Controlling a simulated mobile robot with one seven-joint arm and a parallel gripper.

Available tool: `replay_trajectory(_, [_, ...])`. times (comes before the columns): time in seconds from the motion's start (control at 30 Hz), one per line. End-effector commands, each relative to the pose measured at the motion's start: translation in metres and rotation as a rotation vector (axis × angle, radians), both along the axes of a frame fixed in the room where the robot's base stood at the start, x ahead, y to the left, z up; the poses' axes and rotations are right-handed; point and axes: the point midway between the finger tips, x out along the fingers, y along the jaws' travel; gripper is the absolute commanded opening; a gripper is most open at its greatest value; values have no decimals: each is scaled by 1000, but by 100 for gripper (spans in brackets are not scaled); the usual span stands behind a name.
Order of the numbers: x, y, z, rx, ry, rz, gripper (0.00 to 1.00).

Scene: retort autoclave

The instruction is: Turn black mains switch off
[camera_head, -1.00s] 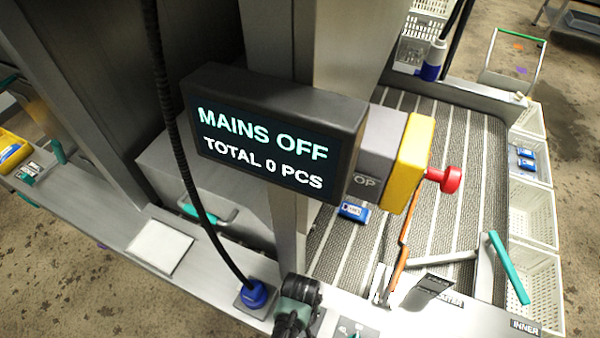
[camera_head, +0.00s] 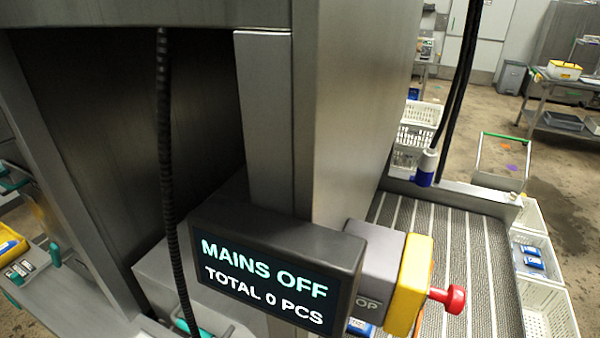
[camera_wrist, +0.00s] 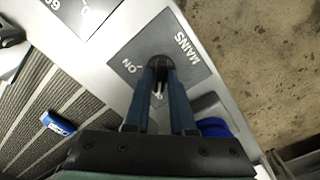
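The black mains switch (camera_wrist: 158,63) sits on a grey plate marked MAINS and ON in the wrist view. My gripper (camera_wrist: 160,72) reaches down to it, with its two blue fingers apart and their tips at the switch. The tips and the switch overlap, so I cannot tell whether the fingers press on it. The switch's exact angle is partly hidden. In the head view the display (camera_head: 265,275) reads MAINS OFF and TOTAL 0 PCS. The switch and my gripper are out of the head view.
A yellow stop box (camera_head: 412,280) with a red button (camera_head: 452,298) stands right of the display. A ribbed conveyor belt (camera_head: 455,240) runs behind it. A black hose (camera_head: 165,150) hangs at the left. A blue packet (camera_wrist: 58,123) lies on the belt in the wrist view.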

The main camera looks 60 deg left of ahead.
Motion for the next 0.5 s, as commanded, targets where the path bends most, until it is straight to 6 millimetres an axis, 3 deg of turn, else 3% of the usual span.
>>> replay_trajectory(0.03, [0,0,0,0,-1,0,34])
replay_trajectory(0.1, [0,0,0,0,0,-1,46])
replay_trajectory(0.13, [0,0,0,0,0,-1,48])
replay_trajectory(0.5, [0,0,4,-1,1,-3,48])
